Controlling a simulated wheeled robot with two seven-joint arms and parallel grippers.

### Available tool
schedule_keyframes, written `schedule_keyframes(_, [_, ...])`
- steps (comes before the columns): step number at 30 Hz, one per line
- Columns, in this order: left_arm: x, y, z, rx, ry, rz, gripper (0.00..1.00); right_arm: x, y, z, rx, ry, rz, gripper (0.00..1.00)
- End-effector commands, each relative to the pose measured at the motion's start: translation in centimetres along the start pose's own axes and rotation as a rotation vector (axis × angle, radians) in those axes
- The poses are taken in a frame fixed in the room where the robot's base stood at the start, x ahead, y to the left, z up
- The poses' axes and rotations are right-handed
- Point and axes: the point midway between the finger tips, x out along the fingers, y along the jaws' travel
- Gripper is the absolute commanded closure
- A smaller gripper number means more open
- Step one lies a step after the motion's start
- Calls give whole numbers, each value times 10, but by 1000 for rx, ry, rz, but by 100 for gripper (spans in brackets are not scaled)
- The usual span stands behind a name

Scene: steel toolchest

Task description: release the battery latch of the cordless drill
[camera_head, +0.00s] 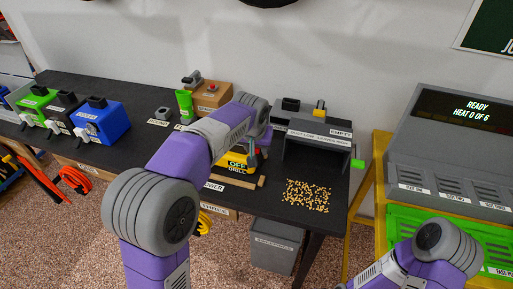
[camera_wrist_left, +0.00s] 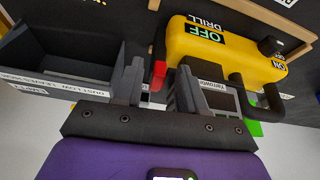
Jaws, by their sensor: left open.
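The yellow cordless drill (camera_head: 238,161) lies on the dark bench, partly hidden behind my left arm in the head view. In the left wrist view its yellow body (camera_wrist_left: 222,52) carries OFF, DRILL and ON labels, with a black knob and a black handle at the right. A small red piece (camera_wrist_left: 158,75) shows at the drill's left edge; I cannot tell for certain if it is the battery latch. My left gripper (camera_wrist_left: 160,90) is open, with the red piece between or just beyond its fingertips; contact cannot be told. My right gripper is out of view.
A grey labelled bin (camera_head: 318,137) stands right of the drill and shows close beside the left finger in the wrist view (camera_wrist_left: 62,65). Small yellow pellets (camera_head: 307,195) lie before it. A wooden stick (camera_head: 232,181) lies in front of the drill.

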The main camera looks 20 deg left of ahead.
Motion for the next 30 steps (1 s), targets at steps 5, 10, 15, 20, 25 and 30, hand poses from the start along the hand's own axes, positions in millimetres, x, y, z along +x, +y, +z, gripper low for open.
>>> schedule_keyframes(5, [0, 0, 0, 0, 0, 0, 67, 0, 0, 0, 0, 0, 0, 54])
schedule_keyframes(10, [0, 0, 0, 0, 0, 0, 93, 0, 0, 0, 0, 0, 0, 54])
schedule_keyframes(15, [0, 0, 0, 0, 0, 0, 100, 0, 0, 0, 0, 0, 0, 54])
schedule_keyframes(20, [-2, -4, -1, 43, -2, 19, 100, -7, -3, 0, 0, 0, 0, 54])
schedule_keyframes(25, [-1, -6, 0, 100, -1, 41, 100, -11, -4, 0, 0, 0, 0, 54])
schedule_keyframes(30, [0, -6, 0, 105, 0, 42, 100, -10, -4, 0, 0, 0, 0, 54])
